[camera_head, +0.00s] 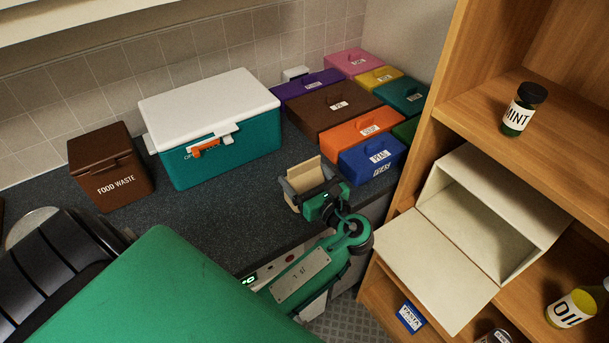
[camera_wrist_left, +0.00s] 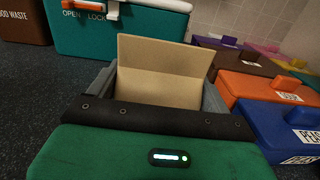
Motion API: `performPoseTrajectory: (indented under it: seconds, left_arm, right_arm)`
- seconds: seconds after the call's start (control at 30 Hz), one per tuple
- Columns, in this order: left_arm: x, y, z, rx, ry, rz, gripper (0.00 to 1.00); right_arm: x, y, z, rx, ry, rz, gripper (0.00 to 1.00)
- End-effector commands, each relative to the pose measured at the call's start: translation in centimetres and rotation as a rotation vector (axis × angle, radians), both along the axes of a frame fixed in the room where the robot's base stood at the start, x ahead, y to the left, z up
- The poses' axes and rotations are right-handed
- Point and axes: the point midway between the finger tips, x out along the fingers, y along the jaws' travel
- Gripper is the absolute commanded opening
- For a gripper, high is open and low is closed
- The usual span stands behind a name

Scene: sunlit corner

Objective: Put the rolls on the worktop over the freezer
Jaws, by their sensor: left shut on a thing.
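My left gripper (camera_head: 306,188) is shut on a tan, flat-sided thing (camera_head: 309,172), which also shows between the jaws in the left wrist view (camera_wrist_left: 165,66). No label shows on it, so I cannot tell for sure that it is the rolls. The gripper is over the dark speckled worktop (camera_head: 235,205), near its front edge and just left of the blue bin. I cannot tell whether the tan thing touches the worktop. A lit green display (camera_head: 249,281) shows below the worktop edge, partly behind my arm. My right gripper is not in view.
A teal cooler with a white lid (camera_head: 222,155) and a brown food waste bin (camera_head: 112,170) stand at the back left. Coloured bins, including a blue one (camera_head: 370,160), fill the right end. A wooden shelf (camera_head: 450,120) borders the right. The worktop before the cooler is clear.

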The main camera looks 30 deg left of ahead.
Motion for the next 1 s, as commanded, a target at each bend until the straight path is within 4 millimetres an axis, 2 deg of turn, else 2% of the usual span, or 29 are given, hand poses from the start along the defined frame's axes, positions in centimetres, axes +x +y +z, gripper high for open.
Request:
performPoseTrajectory:
  seconds: [0.2, 0.23, 0.3, 0.63, 0.77, 1.0]
  left_arm:
    - [0.0, 0.0, -0.6, 0.0, 0.001, 0.0, 0.48]
    - [0.0, 0.0, -0.6, 0.0, 0.0, 0.0, 0.87]
    - [0.0, 0.0, -0.6, 0.0, 0.0, 0.0, 1.0]
    - [0.0, 0.0, 0.1, 0.0, -0.002, 0.0, 1.0]
    - [-0.7, -2.0, -0.2, -0.003, 0.0, -0.003, 1.0]
    - [-2.8, -6.9, -0.3, -0.004, 0.001, -0.002, 1.0]
  right_arm:
    - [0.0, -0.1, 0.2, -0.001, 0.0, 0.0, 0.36]
    - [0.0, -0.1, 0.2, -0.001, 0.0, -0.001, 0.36]
    - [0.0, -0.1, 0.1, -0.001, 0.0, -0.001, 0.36]
    - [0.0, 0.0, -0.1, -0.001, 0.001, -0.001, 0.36]
    - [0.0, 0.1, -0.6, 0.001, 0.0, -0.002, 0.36]
    - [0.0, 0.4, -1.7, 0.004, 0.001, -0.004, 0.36]
